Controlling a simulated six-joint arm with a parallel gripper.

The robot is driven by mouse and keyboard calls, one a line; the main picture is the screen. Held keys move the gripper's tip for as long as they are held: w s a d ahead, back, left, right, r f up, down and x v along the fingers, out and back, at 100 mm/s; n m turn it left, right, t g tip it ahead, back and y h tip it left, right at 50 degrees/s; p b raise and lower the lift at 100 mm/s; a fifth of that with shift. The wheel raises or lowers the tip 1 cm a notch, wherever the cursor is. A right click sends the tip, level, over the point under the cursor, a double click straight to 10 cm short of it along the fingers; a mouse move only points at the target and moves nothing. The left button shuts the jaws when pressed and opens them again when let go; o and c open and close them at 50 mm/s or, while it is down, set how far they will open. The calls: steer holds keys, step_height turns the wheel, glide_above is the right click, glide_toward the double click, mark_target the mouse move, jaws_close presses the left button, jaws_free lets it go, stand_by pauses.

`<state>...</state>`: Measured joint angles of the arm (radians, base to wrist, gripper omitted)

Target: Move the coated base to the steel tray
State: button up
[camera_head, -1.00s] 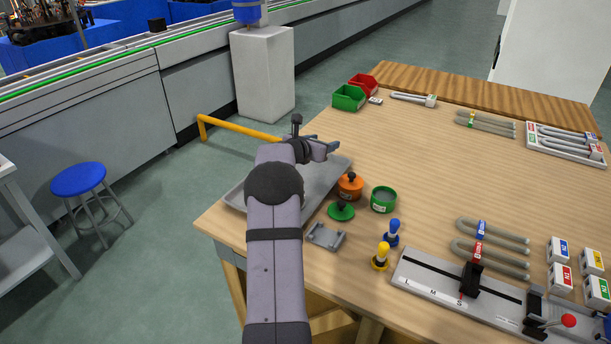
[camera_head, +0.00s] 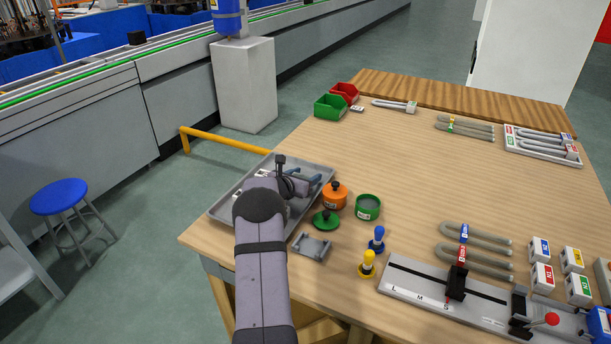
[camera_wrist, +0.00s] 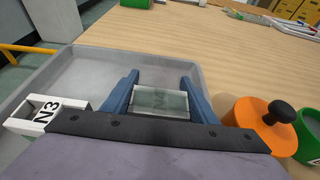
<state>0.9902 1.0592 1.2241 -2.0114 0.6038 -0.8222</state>
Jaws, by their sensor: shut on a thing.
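My gripper (camera_head: 306,179) is over the steel tray (camera_head: 224,206), near its right side. In the wrist view my gripper (camera_wrist: 160,82) has its blue fingers on either side of a pale, greenish, glassy block (camera_wrist: 161,101), which looks like the coated base. Faint lettering shows on it. The grey tray floor and rim (camera_wrist: 85,72) lie below and around it. I cannot tell whether the block touches the tray floor. A white holder marked N3 (camera_wrist: 45,115) is in the tray, left of the gripper.
An orange lidded pot (camera_head: 335,195), a green open pot (camera_head: 367,207) and a green lid (camera_head: 326,221) stand right of the tray. A grey bracket (camera_head: 312,246) is in front. Red and green bins (camera_head: 330,107) stand behind. The table's middle is clear.

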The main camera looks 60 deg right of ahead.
steer(key=shift+f, duration=0.1)
steer(key=o, duration=1.1)
steer(key=shift+o, duration=0.2)
steer(key=b+v, duration=0.2)
steer(key=v, duration=1)
steer(key=shift+b, duration=0.4)
